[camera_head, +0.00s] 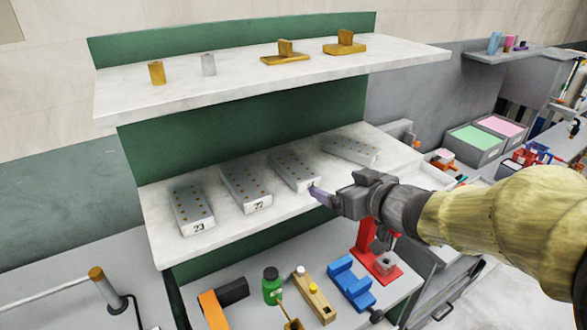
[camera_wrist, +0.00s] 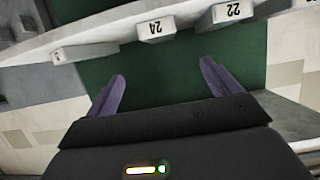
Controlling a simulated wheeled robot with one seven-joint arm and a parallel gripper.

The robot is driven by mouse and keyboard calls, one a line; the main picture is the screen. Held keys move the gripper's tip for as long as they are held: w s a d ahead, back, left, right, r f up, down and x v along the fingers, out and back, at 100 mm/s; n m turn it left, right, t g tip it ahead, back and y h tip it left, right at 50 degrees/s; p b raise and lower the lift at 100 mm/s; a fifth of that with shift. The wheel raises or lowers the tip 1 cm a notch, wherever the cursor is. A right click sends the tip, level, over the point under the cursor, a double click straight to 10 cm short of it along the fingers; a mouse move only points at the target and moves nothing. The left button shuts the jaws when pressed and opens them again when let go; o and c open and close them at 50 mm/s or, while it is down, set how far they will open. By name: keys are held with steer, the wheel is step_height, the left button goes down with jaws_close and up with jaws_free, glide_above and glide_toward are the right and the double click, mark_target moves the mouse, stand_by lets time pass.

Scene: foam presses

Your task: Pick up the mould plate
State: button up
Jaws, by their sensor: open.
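Several grey metal mould plates with rows of small holes lie on the middle shelf. In the head view, one marked 23 (camera_head: 193,207) is at the left, one marked 22 (camera_head: 245,187) beside it, a third plate (camera_head: 298,171) beside that, and a fourth (camera_head: 349,150) at the right, set further back and turned. The wrist view shows the end faces marked 24 (camera_wrist: 155,28) and 22 (camera_wrist: 233,10) upside down, and another plate end (camera_wrist: 85,53). My gripper (camera_head: 318,195) is open and empty, its purple fingers by the front end of the third plate. The wrist view shows the fingers (camera_wrist: 163,72) apart, with nothing between them.
An upper shelf (camera_head: 235,79) hangs above the plates and holds small cylinders and wooden pieces. Below is a bench with a green bottle (camera_head: 272,287), a blue fixture (camera_head: 349,284) and a red stand (camera_head: 366,236). Grey bins (camera_head: 474,148) stand at the right.

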steer(key=shift+a, duration=0.1)
steer(key=p, duration=0.2)
glide_toward(293, 164)
steer(key=shift+w+a+f, duration=0.55)
steer(key=shift+w+f, duration=0.25)
steer(key=shift+w+a+p, duration=0.3)
steer(key=shift+w+p, duration=0.05)
steer(key=shift+p, duration=0.25)
steer(key=x, duration=0.1)
steer(key=p+x, duration=0.2)
steer(key=shift+w+a+r, duration=0.15)
steer(key=shift+w+a, duration=0.05)
steer(key=shift+w, duration=0.15)
steer(key=shift+w+a+f, duration=0.2)
steer(key=shift+w+f, duration=0.05)
steer(key=shift+w, duration=0.05)
steer(key=shift+r, duration=0.1)
steer(key=c, duration=1.5)
steer(key=shift+r, duration=0.15)
